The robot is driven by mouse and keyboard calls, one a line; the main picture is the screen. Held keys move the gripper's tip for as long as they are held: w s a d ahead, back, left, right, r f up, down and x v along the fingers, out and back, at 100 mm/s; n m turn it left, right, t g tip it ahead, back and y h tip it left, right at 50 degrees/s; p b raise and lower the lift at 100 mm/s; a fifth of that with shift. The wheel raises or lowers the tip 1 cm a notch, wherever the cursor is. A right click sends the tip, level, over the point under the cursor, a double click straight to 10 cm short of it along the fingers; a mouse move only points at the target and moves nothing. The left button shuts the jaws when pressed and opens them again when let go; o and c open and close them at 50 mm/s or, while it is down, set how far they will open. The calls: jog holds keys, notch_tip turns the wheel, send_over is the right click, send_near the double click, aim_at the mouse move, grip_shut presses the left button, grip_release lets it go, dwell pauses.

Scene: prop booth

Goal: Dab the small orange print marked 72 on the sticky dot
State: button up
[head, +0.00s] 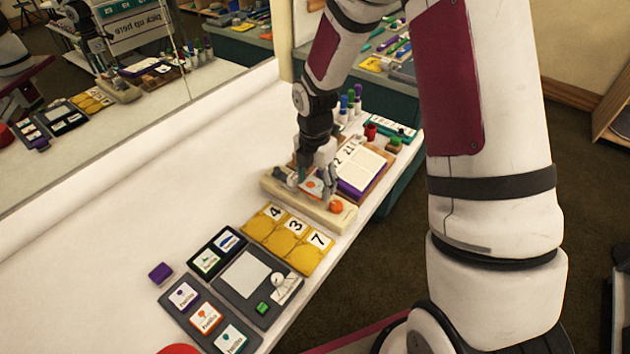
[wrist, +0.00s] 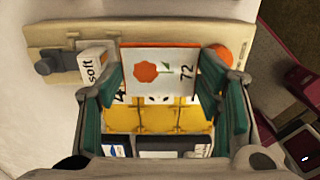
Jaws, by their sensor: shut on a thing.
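The small print (wrist: 160,74) is a white square with an orange flower and the number 72. My gripper (head: 316,184) is shut on it, its green pads at the print's left and right edges in the wrist view. The gripper and print are over the long beige wooden stand (head: 290,202); I cannot tell whether the print touches it. The stand carries an orange round piece (head: 337,207) at its near right end, also in the wrist view (wrist: 222,53), a block marked "soft" (wrist: 94,67) and a dark knob (wrist: 52,66). I cannot make out which thing is the sticky dot.
Yellow cards numbered 4, 3 and 7 (head: 287,240) lie in front of the stand. A dark tray (head: 262,322) with several small cards is nearer. A purple block (head: 160,272) lies left. The left counter is clear.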

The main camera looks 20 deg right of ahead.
jog(key=shift+f, duration=0.6)
dwell(1.5)
jog(key=shift+r+p, duration=1.75)
jog(key=shift+r, duration=1.35)
jog(key=m, duration=0.7)
jog(key=shift+r, duration=0.1)
jog(key=m, duration=0.5)
jog(key=shift+s+r+m, duration=0.1)
jog(key=shift+r+m, duration=0.05)
jog(key=shift+m, duration=0.15)
jog(key=m, duration=0.5)
jog(key=shift+r+m, duration=0.15)
jog(key=shift+m, duration=0.15)
jog(key=m, duration=0.6)
jog(key=shift+r+m, duration=0.2)
jog(key=shift+m, duration=0.1)
